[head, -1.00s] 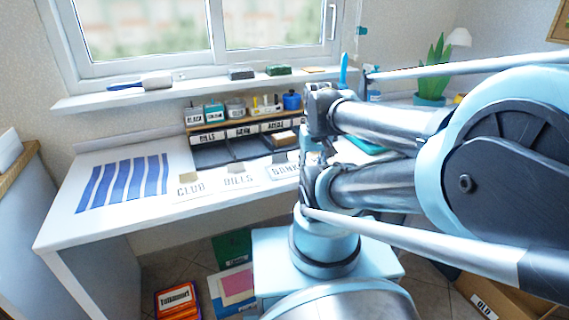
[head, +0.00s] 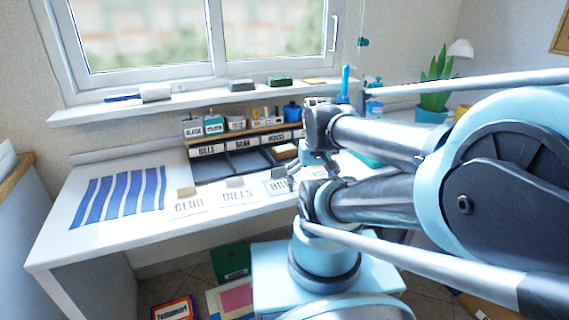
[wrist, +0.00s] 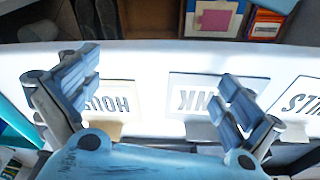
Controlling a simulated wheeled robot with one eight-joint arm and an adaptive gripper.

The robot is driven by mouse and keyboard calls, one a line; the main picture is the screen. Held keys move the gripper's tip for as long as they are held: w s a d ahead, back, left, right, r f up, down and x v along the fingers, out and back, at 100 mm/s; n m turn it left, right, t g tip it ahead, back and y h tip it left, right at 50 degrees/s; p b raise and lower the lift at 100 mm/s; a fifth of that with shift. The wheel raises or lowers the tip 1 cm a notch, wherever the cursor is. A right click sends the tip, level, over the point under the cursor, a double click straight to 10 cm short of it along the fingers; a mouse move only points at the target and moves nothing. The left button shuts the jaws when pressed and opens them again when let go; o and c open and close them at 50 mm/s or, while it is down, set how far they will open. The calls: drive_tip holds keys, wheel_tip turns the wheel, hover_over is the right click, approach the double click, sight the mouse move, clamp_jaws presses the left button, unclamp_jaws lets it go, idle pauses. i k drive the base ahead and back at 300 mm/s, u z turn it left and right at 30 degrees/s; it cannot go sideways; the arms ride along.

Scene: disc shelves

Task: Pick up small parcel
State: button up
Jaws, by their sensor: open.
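A small brown box (head: 285,151), which looks like the small parcel, lies at the right end of the dark tray on the desk, under the HOUSE slot. My gripper (head: 294,172) is just in front and to the right of it, above the desk's front part, partly hidden by my arm. In the wrist view my gripper (wrist: 158,75) is open and empty, its two fingers wide apart over the white desk. I cannot make out the parcel in the wrist view.
A low shelf with pots (head: 237,124) stands behind. A green plant (head: 436,75) is at right.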

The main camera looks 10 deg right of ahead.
sight(282, 152)
drive_tip(key=u, duration=0.7)
drive_tip(key=k, duration=1.4)
drive_tip(key=z, duration=0.7)
drive_tip(key=i, duration=1)
drive_tip(key=z, duration=0.05)
